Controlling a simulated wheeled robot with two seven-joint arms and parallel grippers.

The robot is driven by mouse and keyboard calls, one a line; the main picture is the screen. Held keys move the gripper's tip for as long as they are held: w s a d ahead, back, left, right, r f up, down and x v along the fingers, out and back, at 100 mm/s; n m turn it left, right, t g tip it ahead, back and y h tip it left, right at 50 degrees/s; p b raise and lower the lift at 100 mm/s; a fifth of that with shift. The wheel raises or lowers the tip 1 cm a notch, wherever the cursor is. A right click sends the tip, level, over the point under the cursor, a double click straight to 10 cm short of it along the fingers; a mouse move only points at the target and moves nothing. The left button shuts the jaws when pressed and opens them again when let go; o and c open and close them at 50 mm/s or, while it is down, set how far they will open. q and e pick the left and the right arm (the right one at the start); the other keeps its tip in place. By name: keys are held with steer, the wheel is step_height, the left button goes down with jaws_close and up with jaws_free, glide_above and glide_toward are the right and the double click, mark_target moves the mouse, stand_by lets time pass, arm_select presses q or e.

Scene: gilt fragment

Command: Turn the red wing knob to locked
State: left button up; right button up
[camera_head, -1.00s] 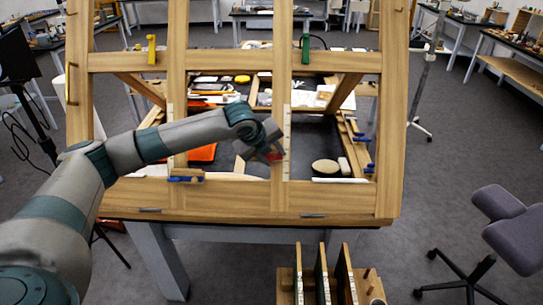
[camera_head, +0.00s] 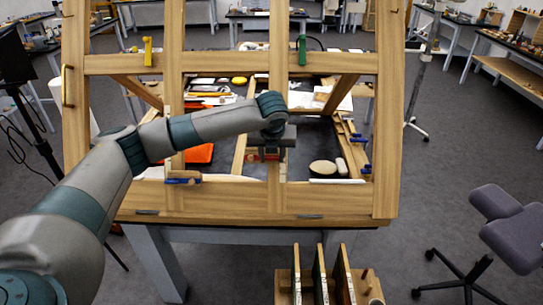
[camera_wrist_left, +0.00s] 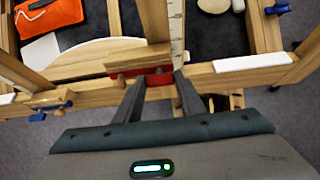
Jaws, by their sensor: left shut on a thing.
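The red wing knob (camera_head: 254,157) sits on the wooden frame near the lower end of its middle upright, partly hidden by my left gripper (camera_head: 266,156). In the left wrist view the red knob (camera_wrist_left: 154,79) shows as a red bar lying roughly crosswise, beside a short wooden piece (camera_wrist_left: 137,61). Any locked mark is too small to make out. My right gripper is not in view.
The easel-like wooden frame (camera_head: 230,205) stands over a dark worktop. A yellow knob (camera_head: 148,50), a green knob (camera_head: 302,50) and a blue knob (camera_head: 183,180) sit on it. A slotted wooden rack (camera_head: 284,290) stands in front, and a grey stool (camera_head: 508,225) at right.

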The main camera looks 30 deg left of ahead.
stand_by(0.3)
arm_select(q)
steer(key=o, duration=1)
steer(key=shift+f, duration=0.1)
steer(key=shift+o, duration=0.2)
steer(key=shift+s+d+r+b, duration=0.2)
steer(key=shift+r+b, duration=0.2)
steer(key=shift+r, duration=0.25)
steer(key=b+v, duration=0.5)
steer(key=v, duration=1.1)
steer(key=shift+b, duration=0.3)
steer(key=shift+a, duration=0.1)
